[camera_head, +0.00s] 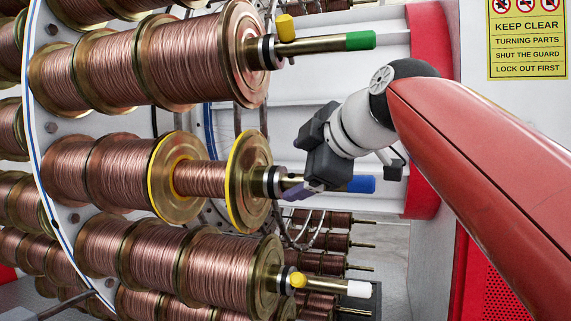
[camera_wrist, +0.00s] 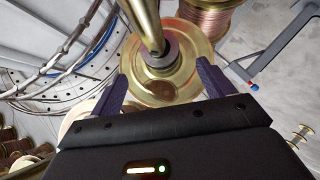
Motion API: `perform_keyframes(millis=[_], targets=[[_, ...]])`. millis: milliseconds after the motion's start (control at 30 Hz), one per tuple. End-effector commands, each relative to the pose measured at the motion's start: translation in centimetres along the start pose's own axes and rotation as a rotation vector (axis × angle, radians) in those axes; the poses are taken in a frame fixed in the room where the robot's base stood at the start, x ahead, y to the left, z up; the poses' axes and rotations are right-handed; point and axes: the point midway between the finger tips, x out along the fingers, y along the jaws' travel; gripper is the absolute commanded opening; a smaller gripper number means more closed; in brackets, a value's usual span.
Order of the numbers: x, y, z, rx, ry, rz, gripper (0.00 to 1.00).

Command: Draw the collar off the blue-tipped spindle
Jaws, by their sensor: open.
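The blue-tipped spindle (camera_head: 362,184) sticks out to the right from the middle row of spools. Its collar (camera_head: 270,182), a dark ring with a pale band, sits around it close against the outer flange of the yellow-rimmed spool (camera_head: 243,190). In the wrist view the collar (camera_wrist: 158,54) is a dark grey ring around the brass spindle (camera_wrist: 146,22). My gripper (camera_head: 298,190) is at the spindle just right of the collar. In the wrist view my gripper (camera_wrist: 162,74) is open, one finger on each side of the collar, with gaps showing. Part of the spindle is hidden behind my gripper.
A green-tipped spindle (camera_head: 359,41) with a yellow-knobbed collar is above. A white-tipped spindle (camera_head: 359,289) with a yellow knob is below. The white carousel plate (camera_head: 52,160) stands left. A red frame (camera_head: 427,100) and a warning sign (camera_head: 527,40) are right.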

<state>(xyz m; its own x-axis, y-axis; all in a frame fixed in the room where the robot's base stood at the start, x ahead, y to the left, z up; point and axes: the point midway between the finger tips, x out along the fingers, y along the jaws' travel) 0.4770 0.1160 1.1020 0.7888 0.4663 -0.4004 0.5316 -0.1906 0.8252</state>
Motion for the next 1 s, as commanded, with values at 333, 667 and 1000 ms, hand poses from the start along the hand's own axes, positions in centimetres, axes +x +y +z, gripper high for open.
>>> perform_keyframes(millis=[333,667,1000], targets=[[4.8,-0.1,0.0,0.001,-0.002,-0.003,0.81],[7.5,0.0,0.0,0.002,-0.003,0.000,0.81],[7.6,0.0,0.0,0.002,-0.003,0.000,0.69]])
